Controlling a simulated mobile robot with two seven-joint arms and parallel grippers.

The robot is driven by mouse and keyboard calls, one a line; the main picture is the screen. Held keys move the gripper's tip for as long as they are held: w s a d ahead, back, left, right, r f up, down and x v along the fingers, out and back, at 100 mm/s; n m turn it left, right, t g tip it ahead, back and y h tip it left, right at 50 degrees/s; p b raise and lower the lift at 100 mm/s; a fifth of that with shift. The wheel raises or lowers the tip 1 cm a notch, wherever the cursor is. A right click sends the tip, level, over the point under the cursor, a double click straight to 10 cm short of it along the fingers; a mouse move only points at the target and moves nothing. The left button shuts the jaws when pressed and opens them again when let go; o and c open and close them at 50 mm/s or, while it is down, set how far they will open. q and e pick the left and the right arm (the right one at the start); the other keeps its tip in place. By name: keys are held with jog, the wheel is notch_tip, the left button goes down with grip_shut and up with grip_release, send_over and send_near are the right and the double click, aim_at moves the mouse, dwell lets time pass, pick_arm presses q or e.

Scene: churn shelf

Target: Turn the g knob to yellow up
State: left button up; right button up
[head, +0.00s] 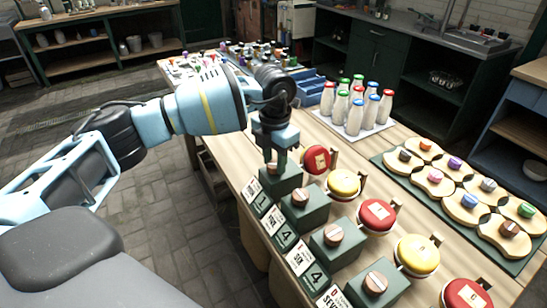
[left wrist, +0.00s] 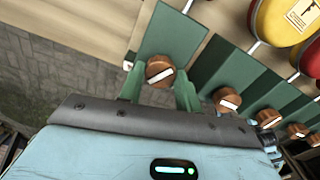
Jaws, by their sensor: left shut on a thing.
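A row of dark green boxes, each with a round wooden knob, runs along the near edge of the wooden table. My left gripper (head: 275,158) points down over the farthest box (head: 282,182). In the left wrist view its two green fingers (left wrist: 160,88) are shut on that box's wooden knob (left wrist: 160,71), one on either side. A white line crosses the knob, slightly tilted. I cannot read which knob is marked g. My right gripper is not in view.
Other knobs (head: 333,234) and yellow discs (head: 344,183) and red discs (head: 377,215) continue toward the front. Number cards (head: 299,258) line the boxes' near side. Capped milk bottles (head: 356,108) and a green tray (head: 393,177) of wooden pieces stand beyond.

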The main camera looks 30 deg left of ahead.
pick_arm(q)
jog(key=shift+m, duration=1)
jog(key=m, duration=0.3)
jog(key=shift+m, duration=0.3)
jog(key=m, duration=0.5)
jog(key=shift+m, duration=0.6)
jog(key=o, duration=1)
jog(key=shift+r, duration=0.1)
